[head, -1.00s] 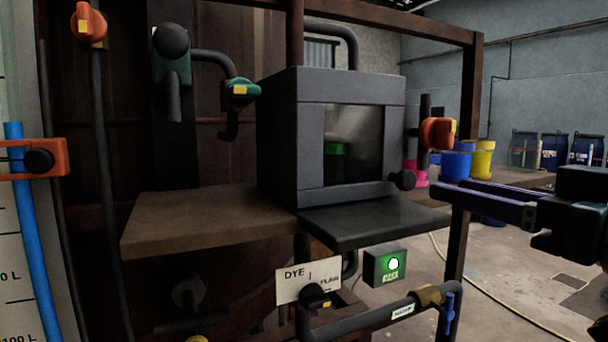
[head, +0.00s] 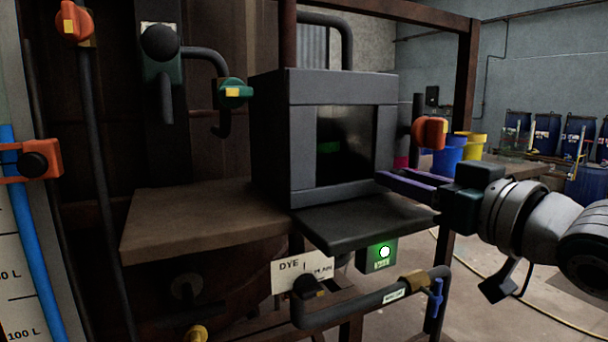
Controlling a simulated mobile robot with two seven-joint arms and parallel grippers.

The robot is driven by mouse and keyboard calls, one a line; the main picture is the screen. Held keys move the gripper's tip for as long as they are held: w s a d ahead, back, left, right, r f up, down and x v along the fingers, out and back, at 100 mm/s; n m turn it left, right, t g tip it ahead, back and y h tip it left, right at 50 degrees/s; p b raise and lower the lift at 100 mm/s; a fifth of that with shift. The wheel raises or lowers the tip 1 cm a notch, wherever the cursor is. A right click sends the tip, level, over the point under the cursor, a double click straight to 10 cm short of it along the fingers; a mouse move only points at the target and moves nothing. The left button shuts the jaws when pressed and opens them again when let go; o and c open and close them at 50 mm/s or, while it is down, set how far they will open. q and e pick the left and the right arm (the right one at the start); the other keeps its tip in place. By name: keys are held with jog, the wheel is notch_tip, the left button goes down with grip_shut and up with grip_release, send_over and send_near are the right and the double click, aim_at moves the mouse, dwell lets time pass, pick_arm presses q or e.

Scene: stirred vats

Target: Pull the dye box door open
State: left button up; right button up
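The dye box (head: 297,140) is a dark grey cabinet. Its door has a grey frame (head: 302,150) around a dark window (head: 343,145), through which a green thing faintly shows. The door looks closed. My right gripper (head: 390,174) reaches in from the right, its two purple fingers apart, with the tips at the door's lower right edge. The door's round dark knob is hidden behind the fingers. I cannot tell whether they touch it. My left gripper is not in view.
A dark shelf (head: 365,222) juts out under the box, just below my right gripper. An orange-handled valve (head: 430,132) is close above the fingers. A brown board (head: 195,220) lies left. A pipe with a blue valve handle (head: 436,297) runs below.

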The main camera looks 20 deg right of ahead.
grip_shut()
dwell(1.1)
